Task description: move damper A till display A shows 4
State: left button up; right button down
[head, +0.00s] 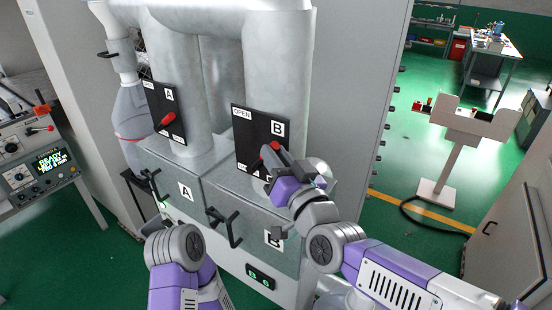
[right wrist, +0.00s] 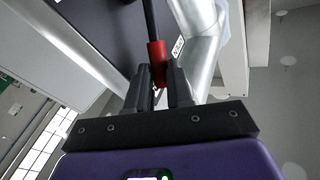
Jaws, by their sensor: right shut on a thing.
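Damper A's black plate (head: 167,98) is on the left duct, with its red lever handle (head: 166,119) low on the plate and nothing touching it. Damper B's black plate (head: 262,118) is on the right duct, marked OPEN at its top. My right gripper (head: 272,160) is at damper B's lever, low on that plate. In the right wrist view its two fingers (right wrist: 162,88) are shut on the lever's red handle (right wrist: 157,60). My left gripper is out of view; only part of that arm shows. I cannot make out display A.
Grey boxes with black handles, marked A (head: 186,192) and B (head: 272,240), sit below the ducts. A small display (head: 260,277) with green characters, seemingly a 6, is low on the front. A control console (head: 38,165) stands left.

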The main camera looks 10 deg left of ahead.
jog(key=c, duration=1.3)
grip_release()
jog(key=b+v, duration=0.1)
jog(key=v, duration=0.6)
jog(key=shift+s+d+b, duration=0.2)
jog(key=shift+b, duration=0.15)
